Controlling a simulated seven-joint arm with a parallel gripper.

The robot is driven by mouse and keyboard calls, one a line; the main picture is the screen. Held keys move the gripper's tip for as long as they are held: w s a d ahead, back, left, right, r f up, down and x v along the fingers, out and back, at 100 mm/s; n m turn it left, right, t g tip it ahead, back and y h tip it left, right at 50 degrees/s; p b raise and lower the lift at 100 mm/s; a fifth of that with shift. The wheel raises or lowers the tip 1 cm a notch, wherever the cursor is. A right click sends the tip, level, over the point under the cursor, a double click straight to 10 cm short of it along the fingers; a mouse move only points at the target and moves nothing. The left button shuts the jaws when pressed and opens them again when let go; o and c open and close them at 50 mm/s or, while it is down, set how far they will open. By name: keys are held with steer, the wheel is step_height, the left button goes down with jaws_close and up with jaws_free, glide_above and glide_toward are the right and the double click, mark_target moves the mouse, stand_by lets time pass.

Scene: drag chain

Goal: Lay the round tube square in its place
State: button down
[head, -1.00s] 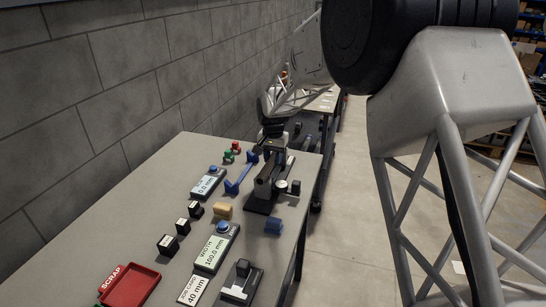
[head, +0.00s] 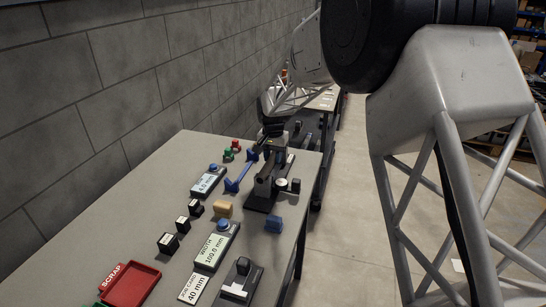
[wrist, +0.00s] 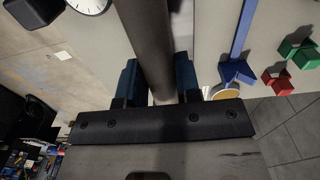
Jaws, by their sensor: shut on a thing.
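The round tube (wrist: 147,35) is a long dark-grey cylinder in the wrist view, running up from between my gripper's fingers (wrist: 160,82). The fingers with blue pads are shut on it from both sides.
Green and red blocks (head: 236,146) stand behind the stand. A red scrap tray (head: 132,285) is front left. The table's left middle is clear.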

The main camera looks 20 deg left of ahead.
steer(key=c, duration=0.7)
jaws_free()
steer(key=shift+c, duration=0.2)
steer(key=shift+r, duration=0.1)
steer(key=shift+r, duration=3.8)
